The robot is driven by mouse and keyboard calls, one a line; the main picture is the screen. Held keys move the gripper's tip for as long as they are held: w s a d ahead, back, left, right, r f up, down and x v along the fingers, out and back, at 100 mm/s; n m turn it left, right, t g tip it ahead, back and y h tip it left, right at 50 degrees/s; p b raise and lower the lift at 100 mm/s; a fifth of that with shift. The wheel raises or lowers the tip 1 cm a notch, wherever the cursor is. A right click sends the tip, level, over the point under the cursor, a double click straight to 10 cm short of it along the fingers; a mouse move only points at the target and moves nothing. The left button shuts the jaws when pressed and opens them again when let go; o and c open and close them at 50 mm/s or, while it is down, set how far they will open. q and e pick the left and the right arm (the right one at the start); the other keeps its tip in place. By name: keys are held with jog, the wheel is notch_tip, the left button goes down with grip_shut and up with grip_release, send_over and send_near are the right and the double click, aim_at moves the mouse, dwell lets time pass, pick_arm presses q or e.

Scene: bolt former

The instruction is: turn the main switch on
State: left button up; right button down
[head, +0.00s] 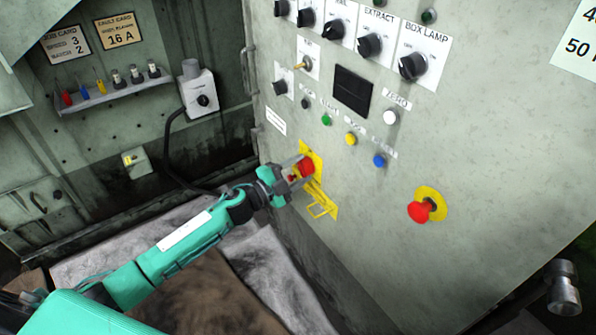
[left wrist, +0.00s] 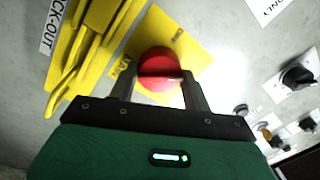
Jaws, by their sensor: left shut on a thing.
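The main switch appears as a red round knob (head: 306,167) on a yellow plate (head: 329,208) low on the left of the grey panel. It also shows in the left wrist view (left wrist: 158,62), with a raised bar across its face. My left gripper (head: 297,170) is shut on the red knob, with one finger on each side of the bar in the left wrist view (left wrist: 160,80). Part of the knob is hidden by the fingers. My right gripper is not in view.
A yellow lock-out hasp (left wrist: 88,50) stands out beside the knob. A red mushroom button (head: 419,211) on a yellow disc sits to the right. Coloured buttons and several black rotary knobs (head: 413,66) are above. A grey metal handle (head: 563,288) juts out at lower right.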

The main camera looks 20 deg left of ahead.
pick_arm(q)
jog(key=m, duration=0.2)
jog(key=m+b, duration=0.1)
jog(key=m, duration=0.2)
jog(key=m+h, duration=0.1)
jog(key=m, duration=0.1)
jog(key=shift+f+m+b, duration=0.3)
jog(key=shift+m+b, duration=0.05)
jog(key=shift+m, duration=0.05)
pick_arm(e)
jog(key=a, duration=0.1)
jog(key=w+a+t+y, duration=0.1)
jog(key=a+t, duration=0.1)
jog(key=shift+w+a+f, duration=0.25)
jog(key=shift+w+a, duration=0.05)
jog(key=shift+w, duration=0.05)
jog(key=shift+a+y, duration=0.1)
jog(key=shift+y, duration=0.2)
pick_arm(q)
jog(key=o, duration=0.9)
jog(key=shift+o, duration=0.2)
jog(key=shift+r, duration=0.1)
jog(key=v, duration=1.3)
jog(key=shift+s+a, duration=0.3)
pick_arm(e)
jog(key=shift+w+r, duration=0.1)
